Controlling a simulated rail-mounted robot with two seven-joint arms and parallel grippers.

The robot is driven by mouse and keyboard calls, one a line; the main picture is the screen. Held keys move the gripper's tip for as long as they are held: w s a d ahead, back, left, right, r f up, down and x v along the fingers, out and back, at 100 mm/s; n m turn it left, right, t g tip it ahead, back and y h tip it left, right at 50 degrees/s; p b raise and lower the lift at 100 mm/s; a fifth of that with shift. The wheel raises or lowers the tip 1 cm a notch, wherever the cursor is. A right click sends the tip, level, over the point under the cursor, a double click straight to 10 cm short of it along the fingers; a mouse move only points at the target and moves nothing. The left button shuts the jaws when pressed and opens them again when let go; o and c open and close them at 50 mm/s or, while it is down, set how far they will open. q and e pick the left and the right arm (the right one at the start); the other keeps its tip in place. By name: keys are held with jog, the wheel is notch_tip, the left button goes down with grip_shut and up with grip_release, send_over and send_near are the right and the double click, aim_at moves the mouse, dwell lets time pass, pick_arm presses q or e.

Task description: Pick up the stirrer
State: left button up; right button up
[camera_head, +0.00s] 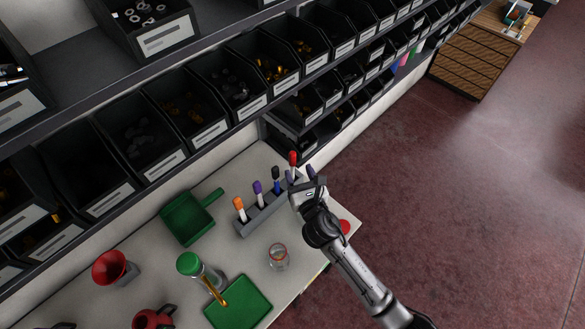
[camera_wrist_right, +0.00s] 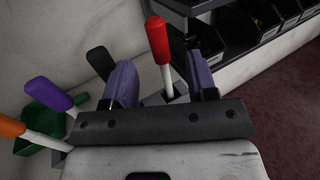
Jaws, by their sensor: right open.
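A grey rack (camera_head: 257,220) on the table holds several upright tools with white shafts and coloured handles. The handles are orange (camera_head: 239,203), purple (camera_head: 257,187), black (camera_head: 276,173) and red (camera_head: 292,158). Which one is the stirrer I cannot tell by its look. My right gripper (camera_head: 300,176) is at the rack's right end, open. In the wrist view, the red-handled tool (camera_wrist_right: 158,38) stands between my right gripper's two purple fingers (camera_wrist_right: 161,80), with visible gaps on both sides. The black handle (camera_wrist_right: 99,61) is just outside the left finger. My left gripper is not in view.
A glass jar (camera_head: 278,257), a green-capped bottle (camera_head: 189,264), a green tray (camera_head: 240,305), a green dustpan (camera_head: 186,221) and a red funnel (camera_head: 109,267) share the table. Shelves of dark bins (camera_head: 190,120) stand close behind the rack. Open floor (camera_head: 460,190) lies right.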

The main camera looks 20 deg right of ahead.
aim_at(294, 162)
jog(key=shift+w+f+b, duration=0.1)
jog(key=shift+w+b, duration=0.5)
jog(key=shift+w, duration=2.4)
grip_shut()
